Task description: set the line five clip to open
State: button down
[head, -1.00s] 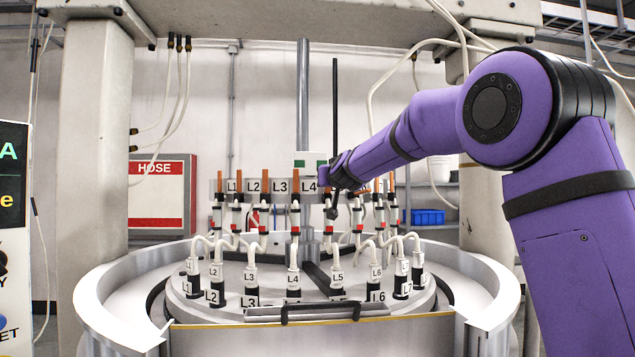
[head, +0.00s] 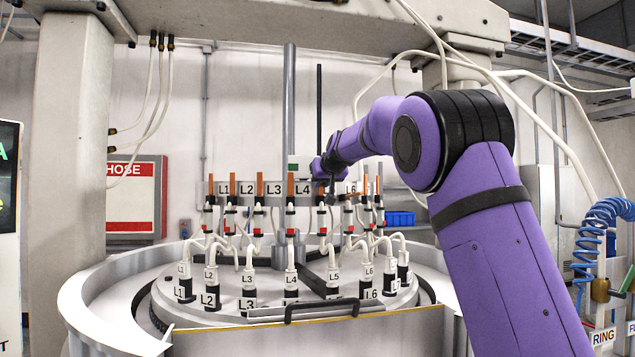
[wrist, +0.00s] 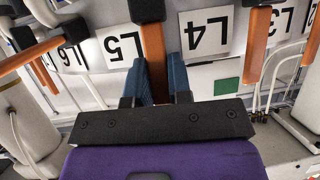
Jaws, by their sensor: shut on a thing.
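In the wrist view the orange lever of the line five clip (wrist: 152,45) stands between the upside-down L5 label (wrist: 122,46) and the L4 label (wrist: 205,33). My gripper (wrist: 163,75) has its two blue fingers on either side of this lever and is shut on it. A dark block shows at the lever's far end. In the head view my gripper (head: 322,170) is at the clip row, just right of the L4 label (head: 302,188), and hides most of the line five clip.
Neighbouring orange levers stand close by: the L4 lever (wrist: 258,45) and the L6 lever (wrist: 28,52). Below the row is a round machine top with several labelled white hoses and a black handle (head: 322,305). A dark vertical rod (head: 319,110) rises near my gripper.

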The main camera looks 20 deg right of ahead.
dwell(0.4)
jog(key=c, duration=1)
grip_release()
jog(key=shift+c, duration=0.2)
jog(key=d+v, duration=0.1)
jog(key=v, duration=0.9)
jog(key=shift+s+a+r, duration=0.25)
jog(key=shift+a, duration=0.3)
jog(key=s+a+f+g, duration=0.2)
jog(key=s+f, duration=0.7)
jog(key=s, duration=0.5)
jog(key=s+a+f+g, duration=0.3)
jog(key=s+f, duration=0.7)
jog(key=s, duration=0.5)
jog(key=s+a+f+n+g+y, duration=0.1)
jog(key=s+a+f+g, duration=0.2)
jog(key=s+f, duration=0.6)
jog(key=s+a, duration=0.1)
jog(key=s, duration=0.5)
jog(key=shift+s+a+f, duration=0.2)
jog(key=shift+f, duration=0.2)
